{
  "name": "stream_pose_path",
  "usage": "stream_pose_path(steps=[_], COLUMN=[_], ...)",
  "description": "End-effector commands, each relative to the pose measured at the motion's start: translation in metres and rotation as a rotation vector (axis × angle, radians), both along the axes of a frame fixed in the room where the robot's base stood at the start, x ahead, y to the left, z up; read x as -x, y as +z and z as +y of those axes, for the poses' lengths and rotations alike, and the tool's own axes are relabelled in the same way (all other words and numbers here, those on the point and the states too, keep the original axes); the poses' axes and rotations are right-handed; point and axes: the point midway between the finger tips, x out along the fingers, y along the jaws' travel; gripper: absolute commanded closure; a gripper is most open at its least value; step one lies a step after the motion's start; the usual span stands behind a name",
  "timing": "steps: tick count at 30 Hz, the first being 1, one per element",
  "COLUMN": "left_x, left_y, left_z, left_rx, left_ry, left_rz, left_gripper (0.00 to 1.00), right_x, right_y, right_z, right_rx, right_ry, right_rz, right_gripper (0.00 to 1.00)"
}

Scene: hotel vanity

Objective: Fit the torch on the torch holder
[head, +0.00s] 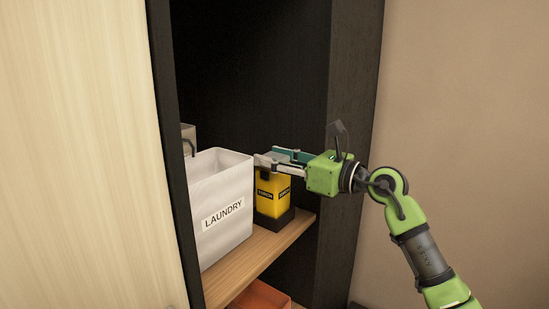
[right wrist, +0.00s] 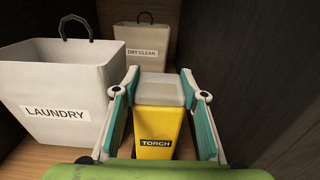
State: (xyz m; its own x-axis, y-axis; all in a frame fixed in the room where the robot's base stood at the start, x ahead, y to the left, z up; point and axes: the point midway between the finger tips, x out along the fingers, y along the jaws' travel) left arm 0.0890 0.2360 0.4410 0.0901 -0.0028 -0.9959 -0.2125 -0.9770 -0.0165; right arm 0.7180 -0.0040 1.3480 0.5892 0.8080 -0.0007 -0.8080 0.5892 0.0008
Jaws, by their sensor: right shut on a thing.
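The yellow torch (head: 267,191) with black TORCH labels stands upright on the wooden shelf, to the right of the laundry bin. A dark base (head: 272,219), which looks like the torch holder, is around its foot; I cannot tell how fully the torch sits in it. In the right wrist view the torch (right wrist: 156,122) shows its pale grey top between my fingers. My right gripper (head: 266,160) comes in from the right and is shut on the torch's upper part, with a teal-padded finger on each side. My left gripper is not in view.
A white LAUNDRY bin (head: 221,187) stands close to the left of the torch. A DRY CLEAN bin (right wrist: 141,46) is behind. The dark closet side wall (head: 345,140) is close on the right. An orange object (head: 258,296) lies below the wooden shelf (head: 250,266).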

Motion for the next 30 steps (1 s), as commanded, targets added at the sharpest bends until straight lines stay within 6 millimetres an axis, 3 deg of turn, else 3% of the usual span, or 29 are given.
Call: stream_pose_path(steps=[30], left_x=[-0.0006], left_y=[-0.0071], left_z=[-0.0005], left_rx=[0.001], left_ry=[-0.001], left_rz=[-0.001], left_gripper=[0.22], right_x=[0.0002], right_y=[-0.008], right_z=[0.0], right_rx=[-0.002], right_ry=[0.0], right_rz=[-0.003], right_gripper=[1.0])
